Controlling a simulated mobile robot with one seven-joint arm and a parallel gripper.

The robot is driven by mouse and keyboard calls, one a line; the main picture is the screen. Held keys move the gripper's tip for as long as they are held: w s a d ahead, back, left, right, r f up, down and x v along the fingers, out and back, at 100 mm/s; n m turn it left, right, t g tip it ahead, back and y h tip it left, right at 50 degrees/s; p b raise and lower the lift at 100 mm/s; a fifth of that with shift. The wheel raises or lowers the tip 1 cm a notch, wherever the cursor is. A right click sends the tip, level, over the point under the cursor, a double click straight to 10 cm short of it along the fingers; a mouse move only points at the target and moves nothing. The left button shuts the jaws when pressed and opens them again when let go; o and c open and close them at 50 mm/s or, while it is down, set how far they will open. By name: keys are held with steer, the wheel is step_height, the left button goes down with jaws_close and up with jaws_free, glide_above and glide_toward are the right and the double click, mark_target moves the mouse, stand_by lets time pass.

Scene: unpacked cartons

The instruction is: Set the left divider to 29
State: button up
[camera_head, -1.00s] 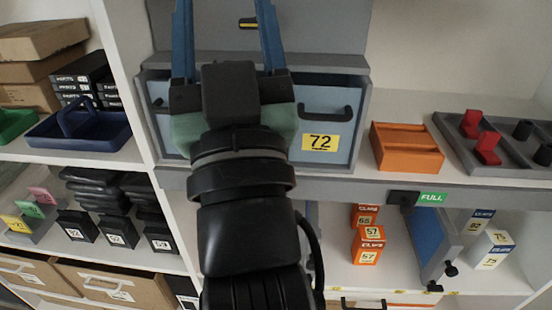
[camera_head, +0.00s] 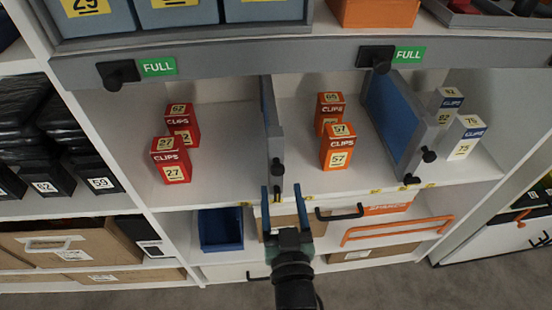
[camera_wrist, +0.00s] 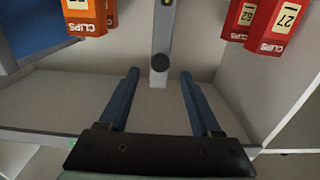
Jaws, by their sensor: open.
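The left divider (camera_head: 271,125) is a grey upright panel with a blue face, standing on the white shelf between red and orange clip boxes. Its black knob (camera_head: 277,167) is at the front end. My gripper (camera_head: 271,190) is open and empty, just in front of and below this knob. In the wrist view the knob (camera_wrist: 160,62) lies between the lines of the two blue fingers, slightly beyond their tips, and I see no contact. Small yellow labels (camera_head: 308,197) sit along the shelf's front edge; their numbers are too small to read.
Red boxes (camera_head: 171,160) marked 27 and 62 stand left of the divider. Orange boxes (camera_head: 338,147) marked 57 and 65 stand to its right. A tilted second divider (camera_head: 395,120) and white boxes (camera_head: 466,137) are further right. Black knobs (camera_head: 118,74) with green FULL labels project above.

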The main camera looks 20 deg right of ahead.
mark_target(276, 159)
steer(key=x, duration=1)
jaws_close()
steer(key=shift+s+f, duration=0.1)
stand_by(1.2)
